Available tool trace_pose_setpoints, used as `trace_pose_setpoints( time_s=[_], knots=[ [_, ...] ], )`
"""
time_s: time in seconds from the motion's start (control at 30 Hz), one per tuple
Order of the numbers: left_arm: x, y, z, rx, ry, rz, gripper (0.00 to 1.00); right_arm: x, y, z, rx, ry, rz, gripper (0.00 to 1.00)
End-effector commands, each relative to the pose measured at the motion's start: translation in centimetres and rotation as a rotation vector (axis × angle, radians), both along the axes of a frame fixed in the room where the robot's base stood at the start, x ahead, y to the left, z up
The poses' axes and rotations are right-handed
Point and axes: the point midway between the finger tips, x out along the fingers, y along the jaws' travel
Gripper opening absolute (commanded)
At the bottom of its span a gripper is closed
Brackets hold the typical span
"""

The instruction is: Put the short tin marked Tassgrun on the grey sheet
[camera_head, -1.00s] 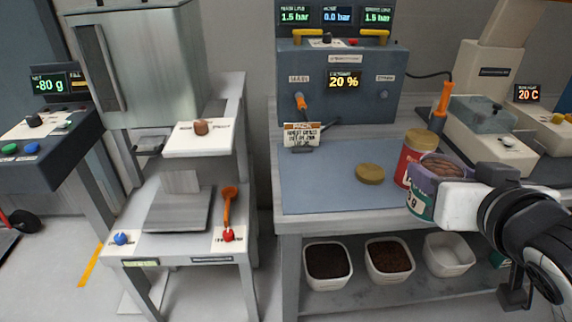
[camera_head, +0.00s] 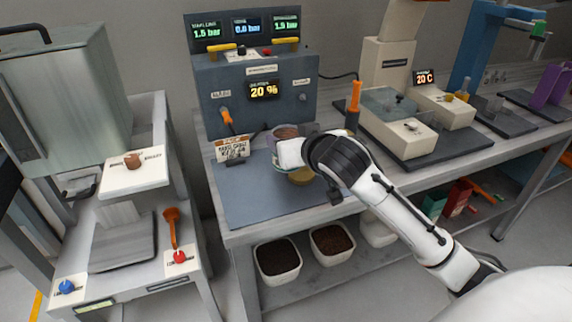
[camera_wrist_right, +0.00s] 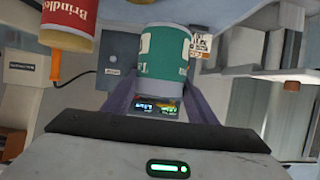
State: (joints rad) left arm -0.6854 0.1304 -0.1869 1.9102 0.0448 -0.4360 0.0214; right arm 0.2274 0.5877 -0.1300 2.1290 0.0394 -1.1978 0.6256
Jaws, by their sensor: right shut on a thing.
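In the right wrist view, the teal tin (camera_wrist_right: 163,58) sits between the two purple fingers. Its label name is not readable. The grey sheet (camera_head: 255,205) lies on the bench, with the gripper and tin over its back part. I cannot tell how high the tin is above it. My left gripper is not in view.
A red tin marked Brindle (camera_wrist_right: 72,22) is near in the wrist view. A small sign (camera_head: 232,149) stands at the sheet's back left. The sheet's front left is clear.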

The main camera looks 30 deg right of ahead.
Motion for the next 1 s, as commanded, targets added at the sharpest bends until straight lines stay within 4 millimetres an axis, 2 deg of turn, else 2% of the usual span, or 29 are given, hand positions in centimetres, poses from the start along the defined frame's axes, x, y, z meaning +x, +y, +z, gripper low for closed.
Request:
trace_pose_setpoints(
  time_s=[0.13,0.37,0.6,1.0],
  knots=[
    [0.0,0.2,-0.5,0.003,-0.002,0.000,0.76,0.0,-0.4,-3.0,-0.002,0.005,-0.003,0.34],
    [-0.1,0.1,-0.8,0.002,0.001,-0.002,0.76,0.0,-0.3,-5.4,-0.002,0.002,-0.003,0.34],
    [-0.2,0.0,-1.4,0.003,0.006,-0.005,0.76,0.0,-0.3,-9.1,-0.002,0.002,-0.002,0.34],
    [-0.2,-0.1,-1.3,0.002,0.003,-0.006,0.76,0.0,-0.2,-9.8,-0.001,-0.001,-0.002,0.34]
  ],
)
